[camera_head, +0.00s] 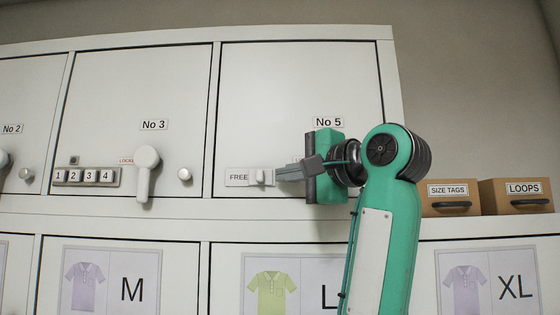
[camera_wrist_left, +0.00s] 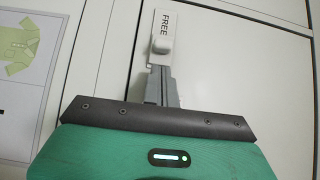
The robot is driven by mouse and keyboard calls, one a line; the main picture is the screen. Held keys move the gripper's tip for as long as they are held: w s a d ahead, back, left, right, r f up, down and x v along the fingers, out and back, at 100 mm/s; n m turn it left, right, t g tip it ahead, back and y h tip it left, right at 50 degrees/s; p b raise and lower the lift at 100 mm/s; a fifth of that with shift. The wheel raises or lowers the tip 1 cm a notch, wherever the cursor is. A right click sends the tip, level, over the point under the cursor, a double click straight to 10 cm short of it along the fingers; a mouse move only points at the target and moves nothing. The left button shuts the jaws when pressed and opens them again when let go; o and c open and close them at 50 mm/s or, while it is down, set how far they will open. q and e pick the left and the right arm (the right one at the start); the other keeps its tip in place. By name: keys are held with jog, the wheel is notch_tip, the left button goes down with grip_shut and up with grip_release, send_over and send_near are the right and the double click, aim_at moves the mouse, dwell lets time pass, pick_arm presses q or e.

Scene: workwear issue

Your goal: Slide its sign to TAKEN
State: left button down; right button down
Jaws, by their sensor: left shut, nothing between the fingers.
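The sign (camera_head: 237,178) on the No 5 locker door (camera_head: 270,100) reads FREE and carries a small raised knob (camera_head: 258,176) at its right. It also shows in the left wrist view as the FREE sign (camera_wrist_left: 166,22), with its knob (camera_wrist_left: 163,44) nearest my fingers. My left gripper (camera_head: 278,174) is shut and empty, its fingertips right beside the knob on its right side. I cannot tell whether they touch it. The fingertips also show in the wrist view (camera_wrist_left: 159,70). My gripper hides the part of the door right of the knob. My right gripper is not in view.
The No 3 door (camera_head: 130,90) to the left has a handle (camera_head: 146,170), a number lock (camera_head: 87,177) and a round knob (camera_head: 185,174). Shirt panels line the row below. Boxes marked SIZE TAGS (camera_head: 448,205) and LOOPS (camera_head: 524,203) stand right of the lockers.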

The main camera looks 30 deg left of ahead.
aim_at(260, 176)
pick_arm(q)
jog(key=shift+s+a+r+p, duration=0.15)
jog(key=shift+s+a+p, duration=0.15)
jog(key=shift+s+a, duration=0.2)
jog(key=shift+a, duration=0.15)
jog(key=shift+s+a+f, duration=0.15)
jog(key=shift+f, duration=0.05)
jog(key=s+a+b, duration=0.1)
jog(key=s+a, duration=0.1)
jog(key=a, duration=0.1)
jog(key=shift+b, duration=0.35)
jog(key=shift+s+a, duration=0.1)
jog(key=shift+a, duration=0.2)
jog(key=shift+d+r, duration=0.1)
jog(key=shift+d, duration=0.05)
